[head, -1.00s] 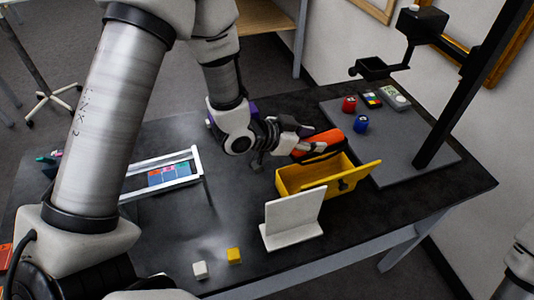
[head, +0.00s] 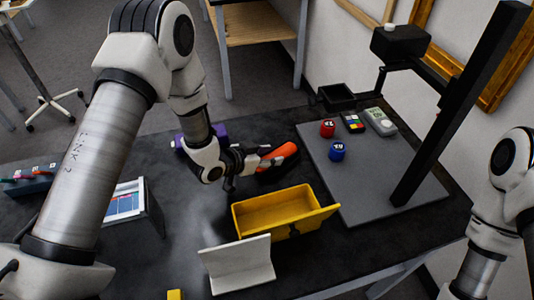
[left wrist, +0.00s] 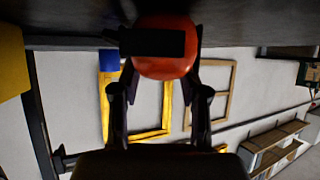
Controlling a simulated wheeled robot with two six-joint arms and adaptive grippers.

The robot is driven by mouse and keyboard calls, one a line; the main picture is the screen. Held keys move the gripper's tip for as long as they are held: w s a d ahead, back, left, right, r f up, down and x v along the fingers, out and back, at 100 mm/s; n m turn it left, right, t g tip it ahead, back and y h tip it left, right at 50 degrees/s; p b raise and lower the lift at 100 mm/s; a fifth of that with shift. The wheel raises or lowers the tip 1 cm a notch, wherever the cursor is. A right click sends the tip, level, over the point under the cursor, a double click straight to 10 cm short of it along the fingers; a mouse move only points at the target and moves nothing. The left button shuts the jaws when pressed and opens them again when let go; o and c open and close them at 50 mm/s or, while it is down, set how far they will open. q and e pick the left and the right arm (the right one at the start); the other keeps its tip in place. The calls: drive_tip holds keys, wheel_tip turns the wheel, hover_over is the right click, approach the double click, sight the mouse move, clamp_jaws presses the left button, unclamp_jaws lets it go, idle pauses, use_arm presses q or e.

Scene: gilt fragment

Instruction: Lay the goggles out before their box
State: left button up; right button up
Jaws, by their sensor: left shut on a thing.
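The orange goggles with a black band (head: 279,154) are in my left gripper (head: 256,162), which is shut on them beyond the far side of the box. In the left wrist view the goggles (left wrist: 165,68) sit between the two fingers, close to the dark table top; I cannot tell whether they touch it. The yellow box (head: 275,221) stands open and looks empty, its lid flap on the right; part of it shows in the left wrist view (left wrist: 12,62). My right arm shows at the right edge, its gripper out of view.
A white angled stand (head: 238,267) is at the box's near side. A grey board (head: 385,165) on the right carries a black post (head: 455,110), a red cup (head: 327,128), a blue cup (head: 337,151) and a colourful cube (head: 353,122). A purple object (head: 190,141) lies behind my left gripper.

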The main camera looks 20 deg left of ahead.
use_arm(q)
drive_tip(key=shift+s+r, duration=0.15)
drive_tip(key=shift+s, duration=0.1)
drive_tip(key=shift+f, duration=0.25)
drive_tip(key=o, duration=1.1)
drive_tip(key=shift+o, duration=0.2)
drive_tip(key=shift+r, duration=0.25)
drive_tip(key=b+v, duration=0.2)
drive_tip(key=v, duration=1)
